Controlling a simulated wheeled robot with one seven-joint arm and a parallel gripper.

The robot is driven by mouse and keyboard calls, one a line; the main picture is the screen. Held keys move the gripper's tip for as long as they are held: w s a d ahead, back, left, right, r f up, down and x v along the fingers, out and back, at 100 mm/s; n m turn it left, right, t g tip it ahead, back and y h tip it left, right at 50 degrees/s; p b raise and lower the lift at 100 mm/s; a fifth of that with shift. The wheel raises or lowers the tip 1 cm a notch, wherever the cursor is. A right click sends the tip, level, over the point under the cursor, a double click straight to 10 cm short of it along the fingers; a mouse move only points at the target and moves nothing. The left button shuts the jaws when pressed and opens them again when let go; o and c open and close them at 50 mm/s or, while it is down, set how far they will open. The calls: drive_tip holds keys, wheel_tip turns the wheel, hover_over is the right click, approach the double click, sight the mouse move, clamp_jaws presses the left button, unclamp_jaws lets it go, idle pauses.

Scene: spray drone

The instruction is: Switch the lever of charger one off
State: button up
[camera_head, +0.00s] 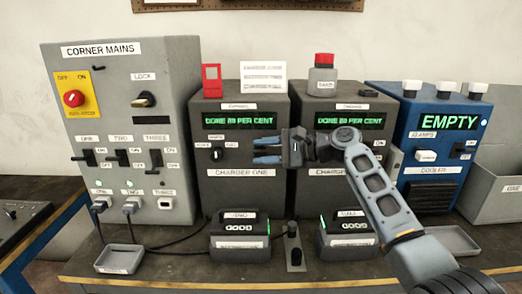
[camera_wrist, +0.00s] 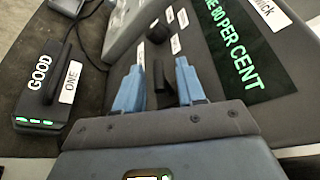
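Charger one (camera_head: 240,187) is a dark grey box whose green display reads "DONE" and a per cent figure; its face also shows in the wrist view (camera_wrist: 215,85). My gripper (camera_head: 254,150) is in front of the right part of its face, with two blue fingers apart. In the wrist view my gripper (camera_wrist: 157,68) has a black lever (camera_wrist: 159,80) between its fingers, with visible gaps beside it. Contact cannot be told. A round black knob (camera_wrist: 158,32) sits beyond the fingertips; it shows in the head view (camera_head: 216,153) left of the fingers. The fingers hide the lever in the head view.
A second dark charger (camera_head: 318,195) stands to the right, partly behind my arm. The corner mains box (camera_head: 120,75) is left and the blue cooler (camera_head: 437,150) right. Batteries (camera_head: 240,241) (camera_head: 345,238) and a small black stick on a plate (camera_head: 294,245) stand in front.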

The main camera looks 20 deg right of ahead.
drive_tip(key=shift+w+a+f, duration=0.1)
drive_tip(key=shift+w+a, duration=0.15)
drive_tip(key=shift+a, duration=0.05)
drive_tip(key=shift+c, duration=0.4)
